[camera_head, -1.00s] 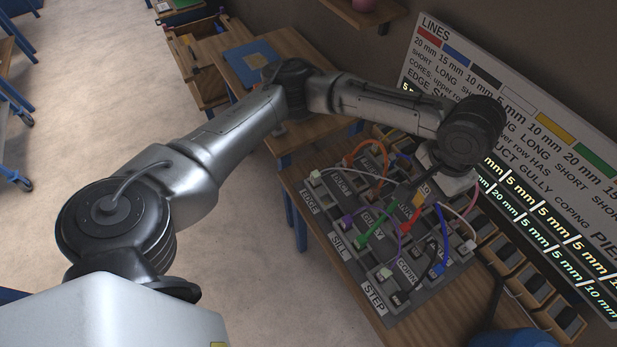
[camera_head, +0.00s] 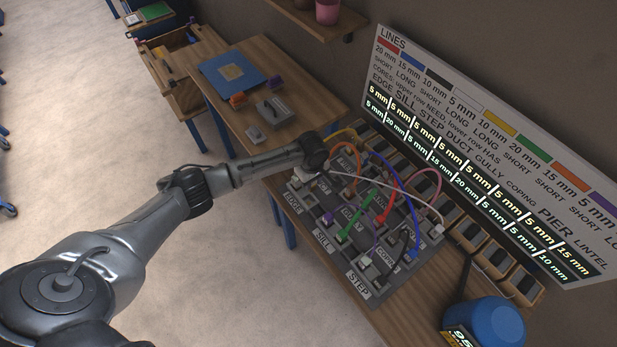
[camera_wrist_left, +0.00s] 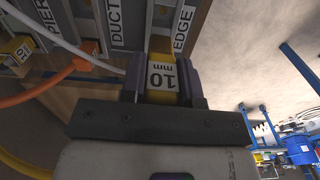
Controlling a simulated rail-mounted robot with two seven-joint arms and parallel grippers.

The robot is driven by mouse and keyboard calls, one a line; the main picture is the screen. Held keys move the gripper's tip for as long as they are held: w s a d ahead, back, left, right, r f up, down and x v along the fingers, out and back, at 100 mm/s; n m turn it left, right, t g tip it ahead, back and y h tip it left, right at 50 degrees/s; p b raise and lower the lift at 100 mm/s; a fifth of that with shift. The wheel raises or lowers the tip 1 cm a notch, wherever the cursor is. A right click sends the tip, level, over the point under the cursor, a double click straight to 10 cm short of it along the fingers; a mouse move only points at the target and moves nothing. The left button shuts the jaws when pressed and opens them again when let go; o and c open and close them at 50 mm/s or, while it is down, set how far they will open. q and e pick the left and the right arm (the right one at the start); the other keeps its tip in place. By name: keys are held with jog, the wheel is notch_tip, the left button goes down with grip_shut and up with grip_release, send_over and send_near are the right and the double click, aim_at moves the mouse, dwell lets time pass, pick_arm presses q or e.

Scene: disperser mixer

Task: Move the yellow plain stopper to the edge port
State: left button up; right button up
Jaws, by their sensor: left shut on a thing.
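My left gripper (camera_head: 306,172) is at the upper left corner of the grey port panel (camera_head: 345,262), near the EDGE label (camera_head: 292,204). In the left wrist view its two fingers (camera_wrist_left: 163,64) are shut on the yellow stopper (camera_wrist_left: 163,90), whose white label reads 10 mm. The EDGE label (camera_wrist_left: 181,30) shows just beyond the stopper, on the right. The edge port itself is hidden behind the stopper and gripper, so I cannot tell whether the stopper touches it. My right gripper is out of view.
Orange (camera_head: 346,148), green (camera_head: 368,205), red (camera_head: 388,203), blue and white cables arch over the panel close to my left gripper. A LINES board (camera_head: 480,130) stands behind. A blue drum (camera_head: 497,322) stands at the lower right. The wooden table's far left part holds small blocks.

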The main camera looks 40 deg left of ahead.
aim_at(303, 194)
pick_arm(q)
jog(key=shift+s+a+f, duration=0.25)
jog(key=shift+a+f, duration=0.1)
jog(key=shift+f, duration=0.2)
jog(key=shift+d+r+p, duration=0.1)
jog(key=shift+r+p, duration=0.1)
jog(key=shift+p, duration=0.6)
notch_tip(303, 194, down, 2)
jog(key=shift+f+b, duration=0.1)
jog(key=shift+b, duration=0.5)
jog(key=shift+f+b, duration=0.9)
jog(key=shift+f, duration=1.1)
